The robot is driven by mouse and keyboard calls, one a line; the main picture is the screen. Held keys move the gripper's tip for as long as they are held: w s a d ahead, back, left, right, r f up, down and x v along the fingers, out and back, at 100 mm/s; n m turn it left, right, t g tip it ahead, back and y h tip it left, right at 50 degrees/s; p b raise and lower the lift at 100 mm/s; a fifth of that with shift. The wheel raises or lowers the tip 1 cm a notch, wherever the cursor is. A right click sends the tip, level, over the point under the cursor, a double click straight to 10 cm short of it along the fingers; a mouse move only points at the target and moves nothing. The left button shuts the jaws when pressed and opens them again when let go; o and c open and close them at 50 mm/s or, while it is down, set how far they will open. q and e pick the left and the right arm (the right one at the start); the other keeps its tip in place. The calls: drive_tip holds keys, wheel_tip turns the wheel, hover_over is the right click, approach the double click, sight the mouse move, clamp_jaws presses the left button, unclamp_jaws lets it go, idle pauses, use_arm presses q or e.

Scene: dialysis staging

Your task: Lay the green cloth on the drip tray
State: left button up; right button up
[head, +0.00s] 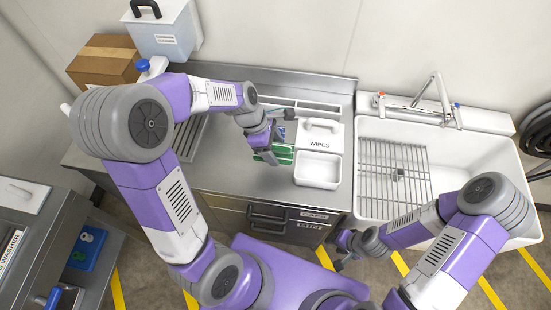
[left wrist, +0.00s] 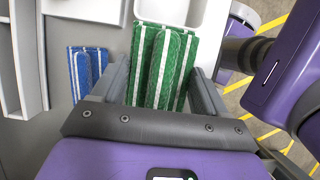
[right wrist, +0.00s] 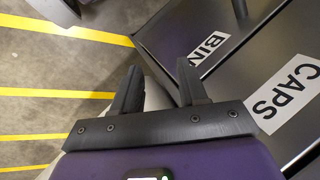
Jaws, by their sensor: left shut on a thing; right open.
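The green cloth (left wrist: 160,65), folded with white stripes, lies between the fingers of my left gripper (left wrist: 162,88) in the left wrist view. My left gripper is shut on it. In the head view, the cloth (head: 285,154) shows at my left gripper (head: 270,158), over the front of the steel counter; its height above the counter is unclear. A slatted metal tray (head: 188,138), apparently the drip tray, is at the counter's left, partly hidden by my left arm. My right gripper (right wrist: 158,88) is open and empty, low in front of the drawers.
A blue striped cloth (left wrist: 88,70) lies beside the green one. A white wipes box (head: 322,133) and an open white bin (head: 318,170) stand to its right. A sink with a wire rack (head: 393,175) is further right. A cardboard box (head: 105,60) is at back left.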

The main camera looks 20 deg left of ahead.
use_arm(q)
wheel_tip(320, 180, down, 8)
drive_tip(key=b, duration=0.3)
drive_tip(key=shift+f, duration=0.2)
drive_tip(key=o, duration=1.1)
drive_tip(key=shift+r, duration=0.1)
